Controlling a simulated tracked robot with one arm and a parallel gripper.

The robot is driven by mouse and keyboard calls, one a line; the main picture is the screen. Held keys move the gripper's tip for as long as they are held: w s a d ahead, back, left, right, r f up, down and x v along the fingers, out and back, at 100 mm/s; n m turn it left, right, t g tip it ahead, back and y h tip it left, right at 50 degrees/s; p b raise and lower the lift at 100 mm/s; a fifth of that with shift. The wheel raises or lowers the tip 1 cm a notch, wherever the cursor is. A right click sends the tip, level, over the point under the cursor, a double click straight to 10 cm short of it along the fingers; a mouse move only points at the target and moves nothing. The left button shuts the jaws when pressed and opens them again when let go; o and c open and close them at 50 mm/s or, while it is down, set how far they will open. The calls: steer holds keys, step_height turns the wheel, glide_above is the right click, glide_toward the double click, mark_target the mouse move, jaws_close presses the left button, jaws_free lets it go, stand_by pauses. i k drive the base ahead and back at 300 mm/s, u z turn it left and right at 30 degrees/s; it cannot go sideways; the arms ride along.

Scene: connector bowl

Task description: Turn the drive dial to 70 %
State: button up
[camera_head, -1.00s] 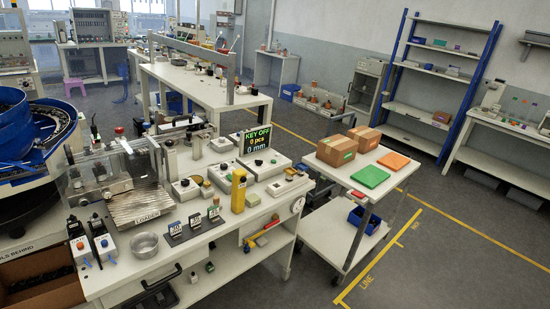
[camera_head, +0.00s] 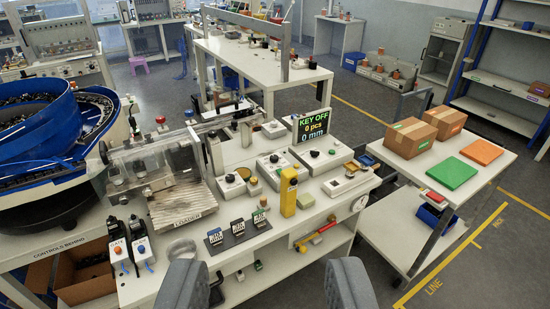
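I cannot tell which control is the drive dial; no label for it is readable. Small pale boxes with dark knobs stand on the bench, one at the left (camera_head: 231,180), one in the middle (camera_head: 274,161) and one beside the display. My gripper (camera_head: 266,272) shows as two grey fingers wide apart at the bottom, empty, touching nothing visible.
The display (camera_head: 313,131) reads KEY OFF, 0 pcs, 0 mm. A yellow post (camera_head: 288,192), a black card stand (camera_head: 240,231) and a metal dish (camera_head: 181,250) are on the bench. A cart (camera_head: 418,175) with cartons stands right. Floor is free at the lower right.

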mark_target(274, 158)
steer(key=z, duration=0.4)
steer(key=i, duration=2.45)
steer(key=u, duration=0.8)
